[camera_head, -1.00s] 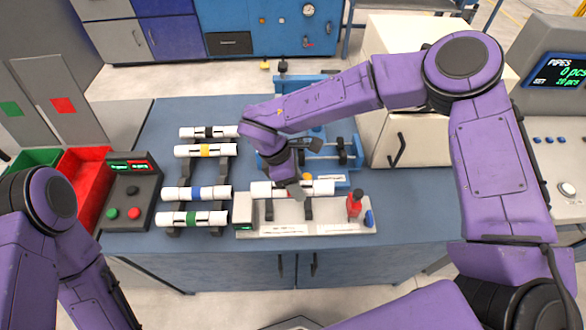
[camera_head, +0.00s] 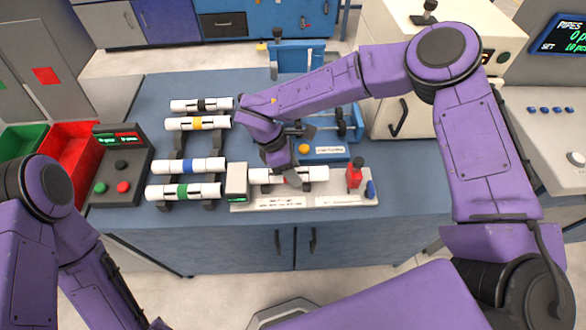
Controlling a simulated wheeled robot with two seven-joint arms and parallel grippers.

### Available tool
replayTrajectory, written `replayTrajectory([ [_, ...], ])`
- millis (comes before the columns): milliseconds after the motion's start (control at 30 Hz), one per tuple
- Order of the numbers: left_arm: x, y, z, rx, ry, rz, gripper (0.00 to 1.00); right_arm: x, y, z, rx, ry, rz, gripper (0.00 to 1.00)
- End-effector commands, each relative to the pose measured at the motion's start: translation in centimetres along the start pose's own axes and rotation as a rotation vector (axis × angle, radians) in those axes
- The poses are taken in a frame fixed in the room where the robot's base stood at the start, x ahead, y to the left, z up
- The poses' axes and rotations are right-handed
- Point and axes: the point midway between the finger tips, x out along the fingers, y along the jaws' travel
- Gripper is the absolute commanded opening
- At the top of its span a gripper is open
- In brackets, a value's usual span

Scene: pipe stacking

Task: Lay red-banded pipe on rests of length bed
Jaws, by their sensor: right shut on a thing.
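My right gripper (camera_head: 291,178) is shut on a white pipe (camera_head: 317,174) over the length bed (camera_head: 345,187). The gripper covers the middle of the pipe, so its red band is hidden. The pipe lies level, lengthwise along the bed, between the grey end block (camera_head: 237,182) at left and the red stop (camera_head: 354,175) at right. It is at or just above the rests, which are mostly hidden; I cannot tell whether it touches them. My left gripper is out of view; only that arm shows at lower left.
Black-, yellow-, blue- and green-banded pipes (camera_head: 188,166) lie on a rack left of the bed. A control box (camera_head: 122,165), red bin (camera_head: 72,165) and green bin (camera_head: 24,148) stand further left. A blue fixture (camera_head: 322,152) is behind the bed. Bare table lies to the right.

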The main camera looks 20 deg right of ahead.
Motion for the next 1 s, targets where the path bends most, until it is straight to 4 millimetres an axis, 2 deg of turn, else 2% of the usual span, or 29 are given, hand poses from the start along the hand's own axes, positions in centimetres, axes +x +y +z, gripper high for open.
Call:
replayTrajectory([
  [767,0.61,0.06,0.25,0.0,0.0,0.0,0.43,0.65,0.08,-0.27,0.0,0.0,0.0,0.09],
  [800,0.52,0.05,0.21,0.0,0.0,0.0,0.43,0.56,0.07,-0.23,0.0,0.0,0.0,0.54],
  [833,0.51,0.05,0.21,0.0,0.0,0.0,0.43,0.56,0.08,-0.23,0.0,0.001,0.0,0.64],
  [867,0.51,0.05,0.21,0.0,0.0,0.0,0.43,0.56,0.09,-0.24,-0.001,0.001,0.0,0.71],
  [1000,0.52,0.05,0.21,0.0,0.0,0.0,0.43,0.57,0.15,-0.21,0.0,0.0,0.002,0.71],
])
